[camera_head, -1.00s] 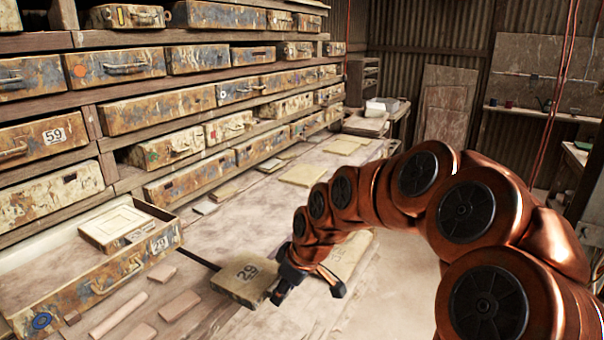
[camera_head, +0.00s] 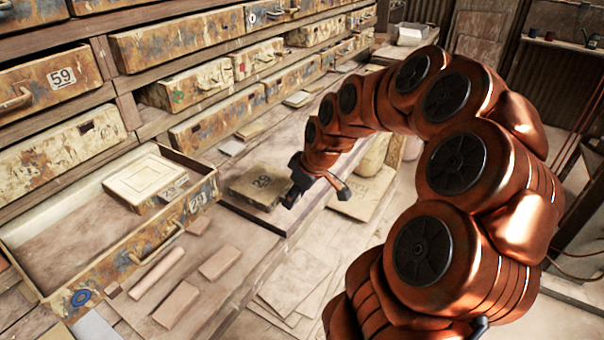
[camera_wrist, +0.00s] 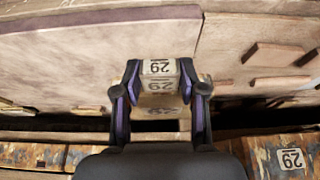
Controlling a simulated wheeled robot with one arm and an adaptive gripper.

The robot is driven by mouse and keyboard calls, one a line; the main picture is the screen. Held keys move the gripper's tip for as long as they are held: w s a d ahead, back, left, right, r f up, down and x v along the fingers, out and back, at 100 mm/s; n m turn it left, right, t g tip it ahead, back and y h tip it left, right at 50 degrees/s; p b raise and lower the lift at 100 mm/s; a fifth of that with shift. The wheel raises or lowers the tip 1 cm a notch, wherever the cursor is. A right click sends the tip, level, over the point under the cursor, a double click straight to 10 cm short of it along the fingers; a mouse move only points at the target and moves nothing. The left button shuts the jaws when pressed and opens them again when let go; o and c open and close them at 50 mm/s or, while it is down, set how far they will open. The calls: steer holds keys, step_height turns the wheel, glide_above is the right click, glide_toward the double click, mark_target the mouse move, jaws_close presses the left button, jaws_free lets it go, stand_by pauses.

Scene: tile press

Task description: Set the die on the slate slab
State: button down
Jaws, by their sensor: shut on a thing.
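The die is a worn, tan square block marked 29 (camera_head: 258,183). My gripper (camera_head: 293,187) is shut on its right side in the head view. The slate slab (camera_head: 238,207) is a broad, flat plate with a dark purplish edge, lying on the bench. In the head view the die is over the slab's near part, inside the front edge. In the wrist view the die (camera_wrist: 159,68) is between my fingers (camera_wrist: 159,88), near the slab's (camera_wrist: 80,55) right edge. I cannot tell whether the die touches the slab.
An open drawer (camera_head: 125,255) at the left holds a pale block (camera_head: 146,182). Several flat tiles and a rod-shaped piece (camera_head: 157,270) lie on the bench in front of the slab. A rack of worn drawers (camera_head: 65,75) rises behind. The slab's far part is clear.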

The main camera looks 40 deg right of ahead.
steer(key=w+d+p, duration=0.1)
steer(key=w+d, duration=0.1)
steer(key=w+d+p, duration=0.1)
steer(key=w+d, duration=0.2)
steer(key=w+d+f+p, duration=0.1)
steer(key=w+d, duration=0.1)
steer(key=shift+w+d, duration=0.15)
steer(key=shift+w+d, duration=0.1)
steer(key=shift+w+d, duration=0.1)
steer(key=shift+d, duration=0.05)
step_height(320, 180, down, 2)
steer(key=shift+f+p, duration=0.2)
steer(key=shift+p, duration=0.7)
steer(key=shift+f, duration=0.55)
steer(key=shift+f, duration=0.15)
steer(key=c, duration=0.7)
jaws_free()
steer(key=shift+o, duration=0.2)
